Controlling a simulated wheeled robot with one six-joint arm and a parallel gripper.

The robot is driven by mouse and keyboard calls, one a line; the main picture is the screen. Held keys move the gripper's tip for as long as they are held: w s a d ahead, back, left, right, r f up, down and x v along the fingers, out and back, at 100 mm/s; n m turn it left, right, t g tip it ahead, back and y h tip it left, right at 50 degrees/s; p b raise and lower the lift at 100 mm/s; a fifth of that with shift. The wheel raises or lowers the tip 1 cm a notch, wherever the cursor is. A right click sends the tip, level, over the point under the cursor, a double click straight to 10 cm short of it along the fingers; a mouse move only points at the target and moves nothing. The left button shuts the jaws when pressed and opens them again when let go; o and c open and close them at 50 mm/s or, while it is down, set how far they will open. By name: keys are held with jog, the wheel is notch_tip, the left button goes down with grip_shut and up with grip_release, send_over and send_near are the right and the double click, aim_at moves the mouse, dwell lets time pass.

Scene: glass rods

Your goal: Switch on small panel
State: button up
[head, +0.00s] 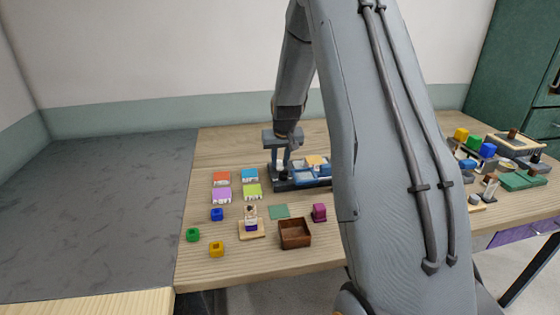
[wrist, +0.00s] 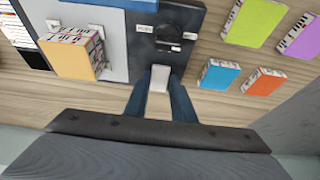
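A dark panel (wrist: 182,15) with a small black switch (wrist: 172,36) and a small white label beside it shows at the top middle of the wrist view. In the head view, the dark base (head: 285,184) of this unit stands on the table, left of my arm. My gripper (wrist: 160,80) points down close to the panel's edge, a little nearer the picture's bottom than the switch. Its dark blue fingers stand on both sides of a pale grey piece; I cannot tell if this piece is held. In the head view my gripper (head: 283,150) is above the dark base.
Orange (head: 221,178), purple, blue and green boxes lie left of the unit. My arm hides the table's middle.

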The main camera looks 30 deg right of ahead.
aim_at(279, 166)
grip_shut()
jog(key=shift+w+g, duration=0.25)
jog(key=shift+g, duration=0.35)
jog(key=shift+w+d+r+g+y, duration=0.15)
jog(key=shift+g+y, duration=0.1)
jog(key=shift+g, duration=0.3)
jog(key=shift+w+f+g+y, duration=0.15)
jog(key=shift+g+y, duration=0.1)
jog(key=shift+g, duration=0.3)
jog(key=shift+r, duration=0.15)
jog(key=o, duration=0.6)
grip_release()
jog(key=shift+c, duration=0.2)
notch_tip(279, 166, up, 8)
jog(key=b, duration=0.2)
jog(key=shift+s, duration=0.25)
jog(key=shift+a, duration=0.2)
